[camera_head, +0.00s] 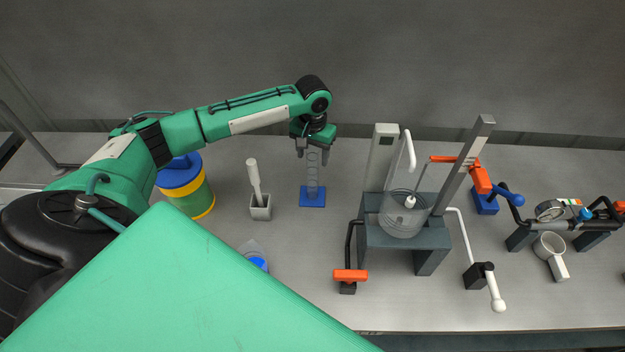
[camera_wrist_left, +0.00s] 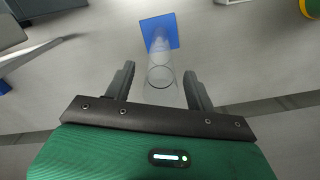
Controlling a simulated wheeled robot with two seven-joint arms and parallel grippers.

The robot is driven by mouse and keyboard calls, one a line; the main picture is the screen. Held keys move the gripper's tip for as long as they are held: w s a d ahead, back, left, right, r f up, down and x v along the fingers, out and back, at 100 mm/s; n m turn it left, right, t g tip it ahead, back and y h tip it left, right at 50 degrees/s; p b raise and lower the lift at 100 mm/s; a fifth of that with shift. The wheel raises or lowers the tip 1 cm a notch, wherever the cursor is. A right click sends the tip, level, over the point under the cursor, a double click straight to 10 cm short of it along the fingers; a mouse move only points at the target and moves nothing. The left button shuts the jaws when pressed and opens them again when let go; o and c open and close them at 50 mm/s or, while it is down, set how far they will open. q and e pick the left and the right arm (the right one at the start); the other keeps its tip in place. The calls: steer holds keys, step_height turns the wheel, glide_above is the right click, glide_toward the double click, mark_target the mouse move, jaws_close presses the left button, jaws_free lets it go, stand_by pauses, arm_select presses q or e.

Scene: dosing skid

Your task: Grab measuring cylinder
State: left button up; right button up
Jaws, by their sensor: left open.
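The measuring cylinder (camera_head: 313,176) is clear, with a square blue base (camera_head: 312,197), and stands upright on the bench left of the middle in the head view. My left gripper (camera_head: 313,159) is open at the top of the cylinder, pointing down. In the left wrist view the cylinder (camera_wrist_left: 160,62) lies between and just beyond the two fingers of the left gripper (camera_wrist_left: 160,82), its open rim towards the camera. Its blue base (camera_wrist_left: 148,27) shows at the far end. I cannot see contact between fingers and cylinder. My right gripper is not in view.
A blue-lidded drum (camera_head: 184,187) and a white-handled tool in a grey holder (camera_head: 260,212) stand to the left. A dark stand (camera_head: 404,236) with a clear vessel (camera_head: 402,219) is to the right. A red-handled valve (camera_head: 349,275) is at the front. Bare bench lies around the cylinder.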

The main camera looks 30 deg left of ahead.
mark_target(312, 175)
arm_select(q)
steer(key=shift+a+f, duration=0.1)
steer(key=shift+f, duration=1.3)
jaws_close()
steer(key=shift+r, duration=0.2)
